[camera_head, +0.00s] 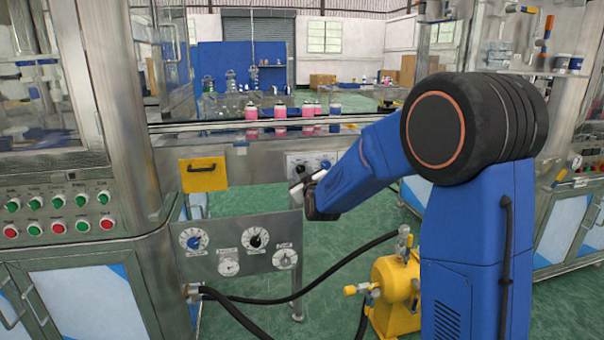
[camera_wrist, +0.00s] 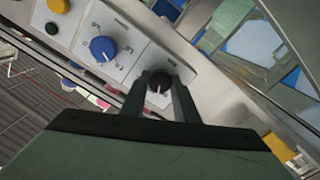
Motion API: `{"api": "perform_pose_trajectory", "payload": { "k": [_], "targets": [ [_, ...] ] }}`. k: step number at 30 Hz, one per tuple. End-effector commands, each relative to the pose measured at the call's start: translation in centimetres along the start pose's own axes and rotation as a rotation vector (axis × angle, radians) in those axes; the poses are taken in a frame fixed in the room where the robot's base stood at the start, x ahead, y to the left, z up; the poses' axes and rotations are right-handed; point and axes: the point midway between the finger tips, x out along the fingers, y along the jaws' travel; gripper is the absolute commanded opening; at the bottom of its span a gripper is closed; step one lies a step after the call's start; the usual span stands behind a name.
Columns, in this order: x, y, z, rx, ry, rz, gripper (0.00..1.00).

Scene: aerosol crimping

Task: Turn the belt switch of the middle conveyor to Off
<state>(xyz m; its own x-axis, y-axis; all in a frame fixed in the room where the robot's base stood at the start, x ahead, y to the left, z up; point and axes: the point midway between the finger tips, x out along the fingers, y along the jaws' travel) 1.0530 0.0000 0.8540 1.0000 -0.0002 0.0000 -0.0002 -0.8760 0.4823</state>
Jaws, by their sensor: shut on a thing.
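In the wrist view, a black rotary knob (camera_wrist: 159,82) with a white mark sits on a light control panel (camera_wrist: 128,70). My gripper (camera_wrist: 160,92) is shut on this knob, one finger on each side. A blue knob (camera_wrist: 103,48) with a dial scale is beside it on the same panel. The labels are too small to read. In the head view, my gripper (camera_head: 303,188) is at the small panel on the front of the middle conveyor (camera_head: 265,139), and my arm covers part of that panel.
A yellow box (camera_head: 203,174) is left of the small panel. Below is a grey plate (camera_head: 228,230) with several dials. A yellow pump (camera_head: 395,292) with black hoses stands on the green floor. Pink cans (camera_head: 280,110) stand on the conveyor.

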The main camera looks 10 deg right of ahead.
Motion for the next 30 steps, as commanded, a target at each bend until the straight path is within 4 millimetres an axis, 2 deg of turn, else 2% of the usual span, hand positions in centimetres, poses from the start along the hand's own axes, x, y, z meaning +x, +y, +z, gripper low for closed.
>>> {"api": "perform_pose_trajectory", "payload": {
  "k": [6, 15, 30],
  "targets": [
    [-0.02, -0.02, 0.02, -0.172, 0.0, -0.001, 0.05],
    [-0.03, -0.02, 0.03, -0.328, -0.001, -0.001, 0.05],
    [-0.03, -0.04, 0.04, -0.386, -0.001, -0.002, 0.05]
  ]
}}
